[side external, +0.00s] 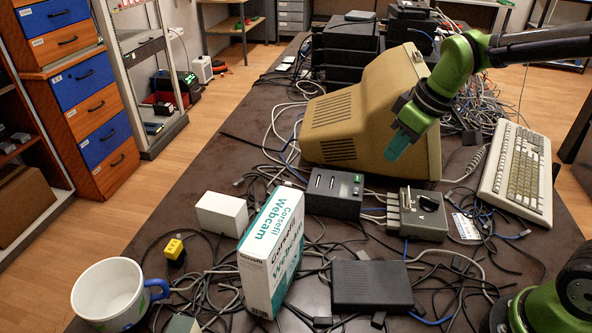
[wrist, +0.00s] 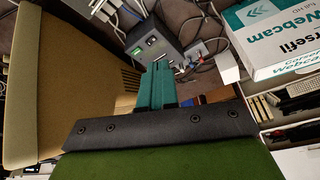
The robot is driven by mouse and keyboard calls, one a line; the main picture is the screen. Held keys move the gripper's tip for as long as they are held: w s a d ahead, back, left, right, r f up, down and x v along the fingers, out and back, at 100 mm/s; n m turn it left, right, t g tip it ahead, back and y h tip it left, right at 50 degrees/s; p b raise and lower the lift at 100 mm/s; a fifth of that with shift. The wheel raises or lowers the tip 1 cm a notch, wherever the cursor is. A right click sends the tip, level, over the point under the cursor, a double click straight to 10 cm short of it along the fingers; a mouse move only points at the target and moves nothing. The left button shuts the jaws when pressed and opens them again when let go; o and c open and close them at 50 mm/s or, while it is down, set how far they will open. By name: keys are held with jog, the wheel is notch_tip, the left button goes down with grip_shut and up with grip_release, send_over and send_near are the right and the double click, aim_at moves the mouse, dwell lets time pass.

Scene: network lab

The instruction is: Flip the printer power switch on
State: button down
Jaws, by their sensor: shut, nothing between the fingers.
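My gripper (side external: 397,147) is shut and empty, its teal fingers together and pointing down in front of the beige monitor, above the small boxes and apart from them. In the wrist view the shut fingers (wrist: 158,84) point toward a dark box. That dark box (side external: 333,194) has two pale slots and a small green patch on its front; it also shows in the wrist view (wrist: 163,52). A grey box (side external: 418,216) with a dark knob stands to its right. No printer label is readable, and I cannot tell which control is the printer power switch or its position.
The beige monitor (side external: 352,118) stands close behind my gripper. A keyboard (side external: 516,172) lies at right. A webcam box (side external: 271,257), white box (side external: 222,213), black flat box (side external: 371,286) and mug (side external: 108,293) stand in front. Loose cables (side external: 205,284) cover much of the table.

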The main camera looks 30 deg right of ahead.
jog(key=w+n, duration=0.1)
jog(key=n, duration=0.1)
jog(key=w+n, duration=0.2)
jog(key=n, duration=0.1)
jog(key=shift+w+a+r+n, duration=0.1)
jog(key=shift+w+r+n, duration=0.2)
jog(key=shift+w, duration=0.1)
jog(key=shift+f, duration=0.1)
send_over(358, 192)
notch_tip(358, 192, down, 12)
jog(key=shift+r, duration=0.15)
jog(key=shift+w+d+f, duration=0.2)
jog(key=shift+w+f, duration=0.1)
jog(key=shift+f, duration=0.35)
